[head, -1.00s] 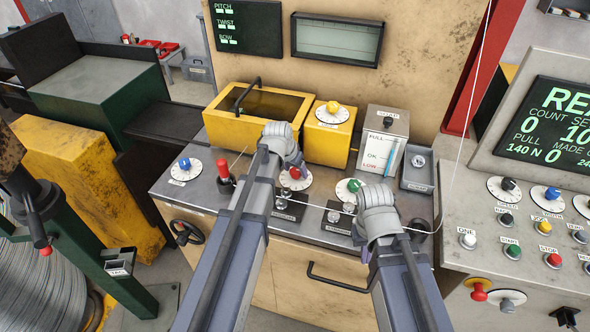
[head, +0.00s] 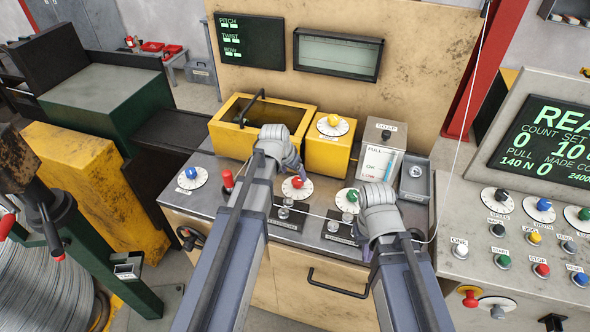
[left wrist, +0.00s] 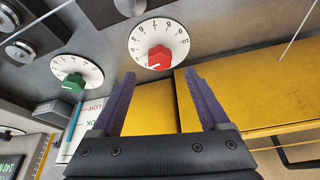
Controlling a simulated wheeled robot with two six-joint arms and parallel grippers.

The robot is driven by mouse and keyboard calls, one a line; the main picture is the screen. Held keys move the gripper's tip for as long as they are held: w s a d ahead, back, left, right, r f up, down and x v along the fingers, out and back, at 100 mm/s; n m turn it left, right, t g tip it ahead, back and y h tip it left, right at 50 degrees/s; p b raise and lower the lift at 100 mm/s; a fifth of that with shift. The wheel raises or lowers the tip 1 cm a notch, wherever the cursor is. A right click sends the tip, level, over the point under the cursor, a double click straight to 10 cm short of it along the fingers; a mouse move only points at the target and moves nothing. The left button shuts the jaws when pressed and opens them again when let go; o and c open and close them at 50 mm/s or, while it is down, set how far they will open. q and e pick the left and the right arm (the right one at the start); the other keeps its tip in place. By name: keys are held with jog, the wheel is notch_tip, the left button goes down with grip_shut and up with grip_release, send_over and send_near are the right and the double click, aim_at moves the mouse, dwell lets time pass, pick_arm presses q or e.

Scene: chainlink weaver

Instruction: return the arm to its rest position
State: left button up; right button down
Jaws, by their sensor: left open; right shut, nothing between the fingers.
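My left gripper (head: 290,162) hangs over the grey bench top near the red-knob dial (head: 296,187). The left wrist view shows its dark fingers (left wrist: 160,80) spread apart and empty. Beyond them are the dial's red knob (left wrist: 159,57) and the yellow boxes. My right gripper (head: 382,215) is over the bench's right part, beside the green-knob dial (head: 349,199). Its fingers are mostly hidden behind its wrist, and nothing shows held in it. Both arms reach forward from the bottom of the head view.
A yellow bin (head: 222,139) with a black handle stands behind my left gripper. A red-topped handle (head: 228,180) is close left of my left arm. A thin wire (head: 470,100) runs down to my right gripper and across the bench. A control panel (head: 470,275) is at the right.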

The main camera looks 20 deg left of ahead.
pick_arm(q)
jog(key=shift+p+v, duration=0.3)
jog(key=shift+v, duration=0.45)
pick_arm(e)
jog(key=shift+r, duration=0.65)
pick_arm(q)
jog(key=s+d+f+g+y, duration=0.1)
jog(key=s+d+g, duration=0.1)
jog(key=s+d, duration=0.5)
jog(key=s+d+f+g+y, duration=0.1)
jog(key=s+d+g, duration=0.1)
jog(key=s+d, duration=0.5)
jog(key=s, duration=0.6)
jog(key=shift+s+d+m+g+y+b, duration=0.25)
jog(key=shift+s+m+g+y+b, duration=0.05)
jog(key=shift+s+m, duration=0.1)
pick_arm(e)
jog(key=shift+f, duration=0.3)
pick_arm(q)
jog(key=shift+f, duration=0.1)
